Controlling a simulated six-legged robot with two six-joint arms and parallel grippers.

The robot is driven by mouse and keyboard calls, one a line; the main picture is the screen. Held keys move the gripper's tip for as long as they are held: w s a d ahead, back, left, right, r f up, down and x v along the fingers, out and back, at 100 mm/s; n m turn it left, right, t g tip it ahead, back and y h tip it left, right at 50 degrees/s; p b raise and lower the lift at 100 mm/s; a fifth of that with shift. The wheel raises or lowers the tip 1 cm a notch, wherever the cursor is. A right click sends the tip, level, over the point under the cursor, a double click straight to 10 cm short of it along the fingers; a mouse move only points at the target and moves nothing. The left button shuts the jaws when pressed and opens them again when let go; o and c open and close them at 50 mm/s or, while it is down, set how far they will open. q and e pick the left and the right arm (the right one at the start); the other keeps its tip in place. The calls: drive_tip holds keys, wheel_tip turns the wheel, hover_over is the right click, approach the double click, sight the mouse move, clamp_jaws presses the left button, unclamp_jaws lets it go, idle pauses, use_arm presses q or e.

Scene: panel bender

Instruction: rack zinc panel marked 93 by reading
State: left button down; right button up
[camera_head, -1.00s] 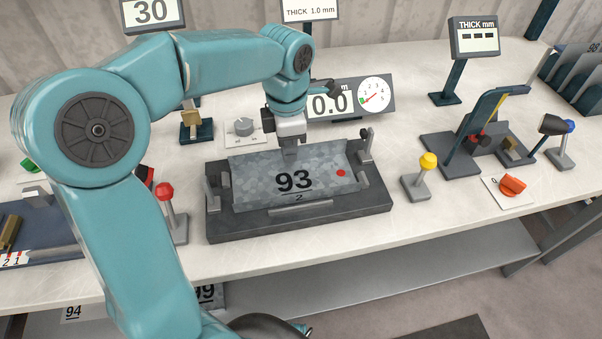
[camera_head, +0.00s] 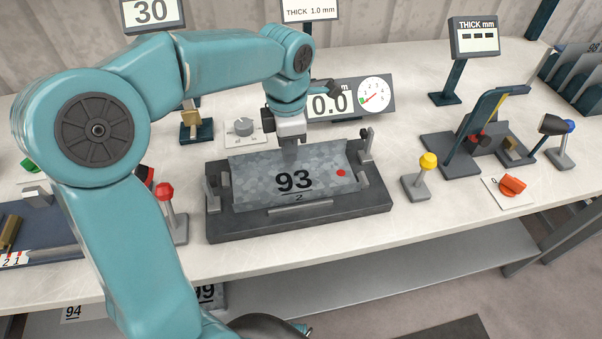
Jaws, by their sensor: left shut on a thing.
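The zinc panel marked 93 (camera_head: 250,187) lies tilted in a dark grey fixture (camera_head: 335,222) on the bench. It has a mottled grey face, a small 2 under an underline and a red dot near its right end. My left gripper (camera_head: 289,152) points down at the panel's far edge and is shut on it. The fingertips are partly hidden against the panel. A dial display (camera_head: 350,98) reading 0.0 stands behind. A THICK mm display (camera_head: 473,37) shows dashes. A rack with upright slots (camera_head: 578,80) is at the far right. My right gripper is not in view.
A red-knobbed lever (camera_head: 170,205) stands left of the fixture and a yellow-knobbed one (camera_head: 424,175) right. A dark gauge stand (camera_head: 470,150), orange knob (camera_head: 512,185) and blue-knobbed lever (camera_head: 565,140) are further right. Panels marked 94 (camera_head: 74,313) and 99 lie below the bench.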

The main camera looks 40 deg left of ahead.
use_arm(q)
drive_tip(key=shift+r, duration=0.15)
drive_tip(key=shift+r+p, duration=3.25)
drive_tip(key=shift+r, duration=0.4)
drive_tip(key=shift+r, duration=0.1)
